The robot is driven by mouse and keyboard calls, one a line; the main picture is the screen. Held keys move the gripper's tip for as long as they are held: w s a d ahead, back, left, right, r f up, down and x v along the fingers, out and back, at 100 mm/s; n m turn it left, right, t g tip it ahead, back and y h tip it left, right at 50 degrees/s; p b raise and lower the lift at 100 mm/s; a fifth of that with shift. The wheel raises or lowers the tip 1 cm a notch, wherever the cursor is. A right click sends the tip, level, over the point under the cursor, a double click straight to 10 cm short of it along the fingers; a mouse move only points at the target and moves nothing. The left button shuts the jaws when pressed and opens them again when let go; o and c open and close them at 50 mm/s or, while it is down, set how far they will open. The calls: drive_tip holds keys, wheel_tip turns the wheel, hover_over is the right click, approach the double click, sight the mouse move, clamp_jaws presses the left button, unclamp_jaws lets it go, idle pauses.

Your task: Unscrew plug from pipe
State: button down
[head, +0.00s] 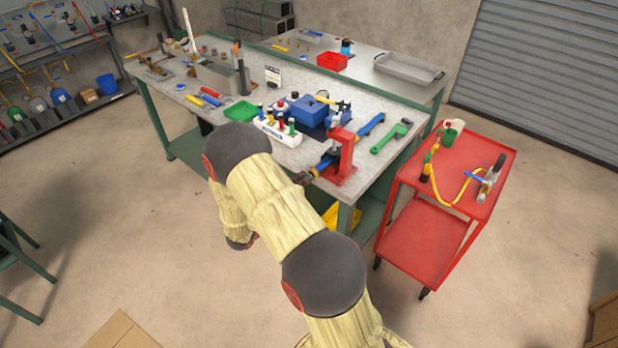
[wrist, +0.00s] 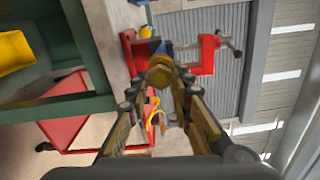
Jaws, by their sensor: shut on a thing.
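A pipe with blue and yellow sections (head: 370,125) is held across the red pipe vise (head: 343,160) at the front corner of the bench. My gripper (head: 303,178) is at the pipe's near end, small and partly hidden by my arm in the head view. In the wrist view, my gripper (wrist: 161,88) has its two fingers closed around a round brass-yellow plug (wrist: 159,78). The plug is in line with the pipe end, with the red vise (wrist: 207,55) just behind it. The joint between plug and pipe is too small to make out.
The metal bench (head: 290,160) carries a blue case (head: 308,110), a white rack of small bottles (head: 277,133) and a green wrench (head: 391,136). A red cart (head: 425,235) stands close on the right.

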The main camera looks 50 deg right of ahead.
drive_tip(key=shift+a+p, duration=0.3)
drive_tip(key=shift+a, duration=0.45)
drive_tip(key=shift+s+a, duration=0.1)
drive_tip(key=shift+a, duration=0.05)
drive_tip(key=shift+s+a+p, duration=0.15)
drive_tip(key=shift+a+p, duration=0.7)
drive_tip(key=shift+a, duration=1)
